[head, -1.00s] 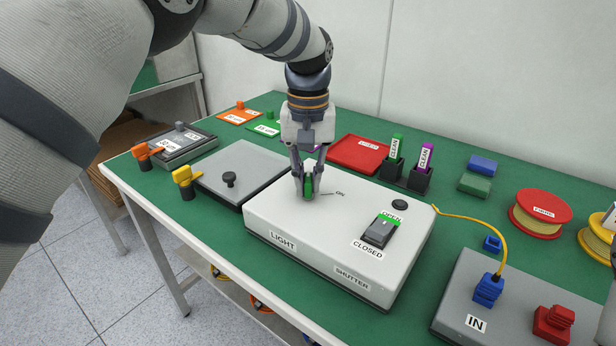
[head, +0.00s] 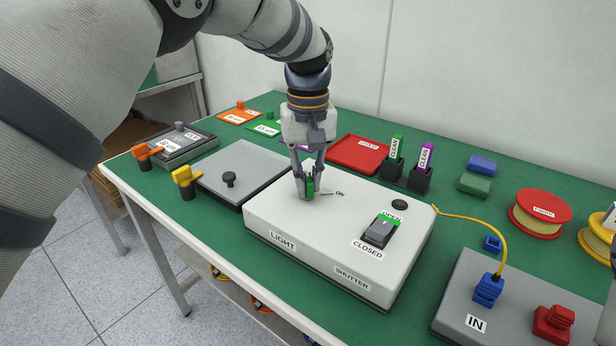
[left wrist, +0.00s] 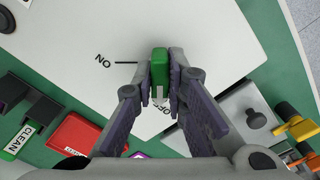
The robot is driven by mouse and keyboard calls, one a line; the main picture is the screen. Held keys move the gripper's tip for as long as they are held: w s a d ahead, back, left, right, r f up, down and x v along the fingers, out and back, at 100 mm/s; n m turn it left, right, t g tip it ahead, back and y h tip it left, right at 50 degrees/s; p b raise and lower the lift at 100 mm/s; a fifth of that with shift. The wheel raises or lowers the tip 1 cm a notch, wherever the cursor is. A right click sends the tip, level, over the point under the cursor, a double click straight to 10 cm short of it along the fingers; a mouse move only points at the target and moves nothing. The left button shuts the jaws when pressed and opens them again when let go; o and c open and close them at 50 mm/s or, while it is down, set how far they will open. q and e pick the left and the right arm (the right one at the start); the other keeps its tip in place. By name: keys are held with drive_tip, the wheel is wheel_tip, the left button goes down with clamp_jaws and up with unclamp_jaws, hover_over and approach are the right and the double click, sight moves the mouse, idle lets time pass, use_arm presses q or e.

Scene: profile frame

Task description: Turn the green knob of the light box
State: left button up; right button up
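The light box (head: 300,228) is a white box labelled LIGHT and SHUTTER on the green table. Its green knob (head: 309,186) is near the box's back left, beside an ON mark. My left gripper (head: 308,188) points down over the knob, with one finger on each side. In the left wrist view, the left gripper's fingers (left wrist: 159,75) press against both sides of the green knob (left wrist: 159,66). The knob's white mark points towards the partly hidden OFF label, and the ON line lies to its left.
A black shutter switch (head: 379,231) with a green strip is on the box's right part. A grey plate (head: 240,172) with a black knob lies left of the box. A grey IN block (head: 470,312) with a yellow cable is at the right. A red tray (head: 357,154) lies behind.

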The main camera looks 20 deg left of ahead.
sight(308, 177)
use_arm(q)
drive_tip(key=o, duration=0.4)
wheel_tip(308, 177, up, 12)
idle(0.4)
